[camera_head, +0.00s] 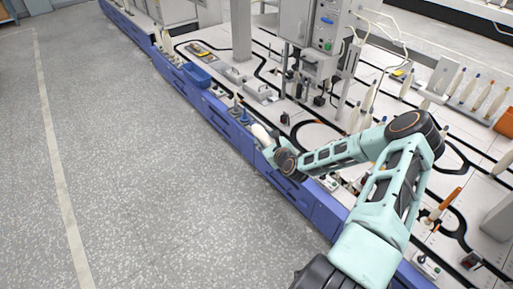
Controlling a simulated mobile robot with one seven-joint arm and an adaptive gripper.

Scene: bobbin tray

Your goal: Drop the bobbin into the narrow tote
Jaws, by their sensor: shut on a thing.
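My gripper (268,147) is small in the head view, over the blue front edge of the long machine bench. A cream-white bobbin (260,133) shows at its tip, and the gripper is shut on it. The bobbin appears tilted, its upper end pointing up and left. The fingers and the bobbin's lower part are too small or hidden to make out. A small blue tote (197,75) sits on the bench near its front edge, up and left of my gripper and apart from it. Its inside is barely visible.
A grey machine column (318,40) rises behind. Several cream bobbins (368,97) stand at the right. An orange box (504,122) is at the far right. The grey floor (130,160) at left is clear.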

